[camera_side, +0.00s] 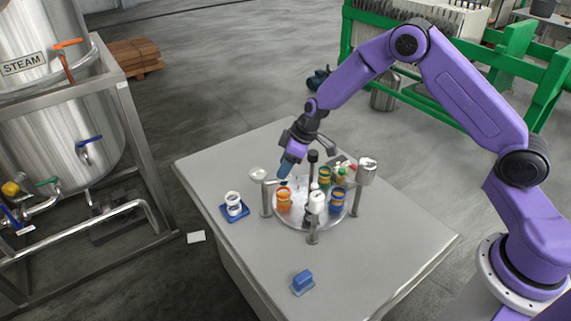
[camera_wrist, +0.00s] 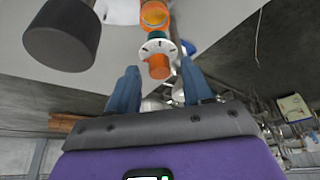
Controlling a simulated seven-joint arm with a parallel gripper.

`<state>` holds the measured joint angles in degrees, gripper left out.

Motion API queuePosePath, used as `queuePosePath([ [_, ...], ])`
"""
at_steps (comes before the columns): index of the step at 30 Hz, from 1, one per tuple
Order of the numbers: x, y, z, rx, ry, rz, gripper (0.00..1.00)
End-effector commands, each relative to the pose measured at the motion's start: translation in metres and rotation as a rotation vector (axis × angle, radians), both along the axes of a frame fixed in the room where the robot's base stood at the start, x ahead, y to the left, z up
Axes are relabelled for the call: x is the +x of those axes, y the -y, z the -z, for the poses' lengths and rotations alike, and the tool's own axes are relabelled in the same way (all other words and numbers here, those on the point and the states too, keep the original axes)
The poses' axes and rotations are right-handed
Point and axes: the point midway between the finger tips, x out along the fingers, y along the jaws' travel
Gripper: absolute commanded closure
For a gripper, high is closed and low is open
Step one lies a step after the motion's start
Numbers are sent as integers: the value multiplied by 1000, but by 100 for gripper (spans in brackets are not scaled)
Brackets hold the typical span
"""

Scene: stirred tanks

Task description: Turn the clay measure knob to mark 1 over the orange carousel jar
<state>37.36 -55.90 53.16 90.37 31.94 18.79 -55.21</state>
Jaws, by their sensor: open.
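The clay knob (camera_wrist: 159,67) shows in the wrist view, on a white dial (camera_wrist: 160,49) with dark marks; I cannot read the numbers. An orange jar (camera_wrist: 155,15) shows beyond the dial. In the side view the orange jar (camera_side: 284,201) stands at the left of the round carousel (camera_side: 300,222). My gripper (camera_wrist: 159,68) is open, with a blue finger on each side of the knob; I cannot tell whether they touch it. In the side view my gripper (camera_side: 286,172) points down just above the orange jar and hides the knob.
A dark-topped post (camera_side: 313,157) rises mid-carousel, close to my gripper. Silver dispensers on posts, including one at right (camera_side: 366,167), ring the carousel. Yellow-and-blue jar (camera_side: 337,202) stands on it. A blue tray (camera_side: 235,215) with white rings and a blue block (camera_side: 302,281) are on the table.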

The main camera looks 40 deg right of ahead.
Motion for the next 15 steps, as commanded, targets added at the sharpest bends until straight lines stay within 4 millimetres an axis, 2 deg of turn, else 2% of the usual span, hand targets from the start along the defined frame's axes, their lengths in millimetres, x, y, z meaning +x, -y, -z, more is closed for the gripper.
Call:
queuePosePath([
  [8, 0, -1, 1, 0, 0, -1, 50],
  [12, 0, 0, 1, 0, 0, -1, 95],
  [13, 0, 0, 1, 0, 0, -1, 100],
  [15, 0, 0, 1, 0, 0, -1, 100],
])
